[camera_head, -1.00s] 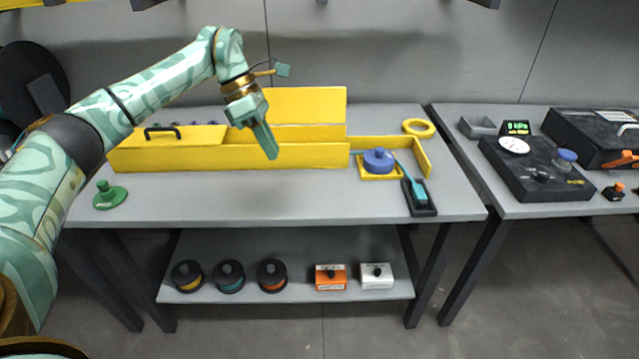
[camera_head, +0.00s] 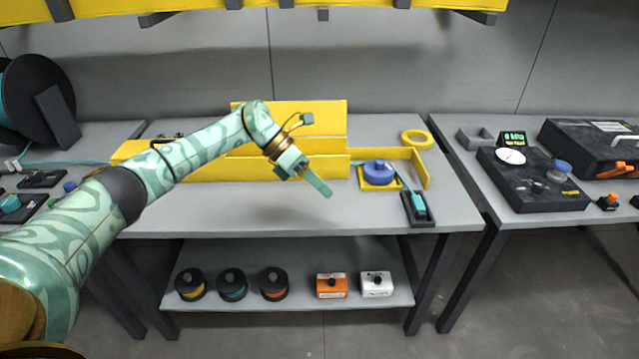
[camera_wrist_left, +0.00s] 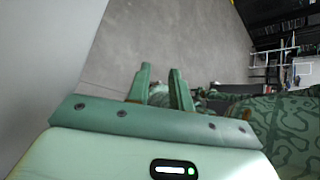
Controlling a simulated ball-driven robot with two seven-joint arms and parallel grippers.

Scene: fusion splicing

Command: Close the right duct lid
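The yellow duct (camera_head: 300,172) runs along the back of the middle table. Its right lid (camera_head: 318,116) stands raised behind the duct's right part, upright or leaning slightly back. The left part of the duct (camera_head: 128,151) is mostly hidden behind my left arm. My left gripper (camera_head: 318,184) is in front of the duct's right part, pointing down and right. It looks clear of the lid and holds nothing. In the left wrist view its two fingers (camera_wrist_left: 162,85) stand apart with floor visible between them; neither duct nor lid shows there. My right gripper is not in view.
A blue round piece (camera_head: 379,172), a yellow ring (camera_head: 417,139) and a black-and-teal tool (camera_head: 418,208) lie right of the duct. A yellow shelf (camera_head: 360,5) hangs overhead. The table front (camera_head: 270,212) is clear. Spools (camera_head: 231,281) sit below.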

